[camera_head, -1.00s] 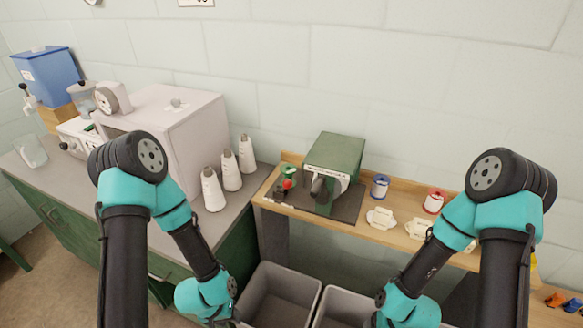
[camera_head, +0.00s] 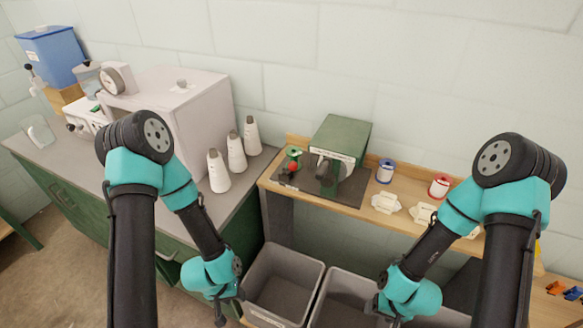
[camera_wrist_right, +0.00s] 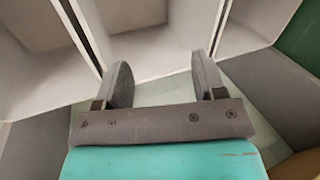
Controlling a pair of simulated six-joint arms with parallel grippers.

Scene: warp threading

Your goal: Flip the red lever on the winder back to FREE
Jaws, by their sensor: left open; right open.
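The winder (camera_head: 341,137) is a green box with a pale front, standing on a dark base plate on the wooden shelf. Its red lever knob (camera_head: 293,167) shows at the left of the base, beside a green spool. The lettering around the lever is too small to read. My left gripper (camera_head: 220,316) shows only as a small dark part at the lower edge of the head view, below and left of the winder, apart from it. My right gripper (camera_wrist_right: 163,84) is open and empty in the right wrist view, above grey bins. Neither touches the lever.
The wooden shelf (camera_head: 395,224) also holds a blue spool (camera_head: 385,171), a red spool (camera_head: 439,187) and cream pieces (camera_head: 387,203). Grey bins (camera_head: 283,282) stand below it. White cones (camera_head: 236,152) and a pale cabinet (camera_head: 190,110) stand on the left counter.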

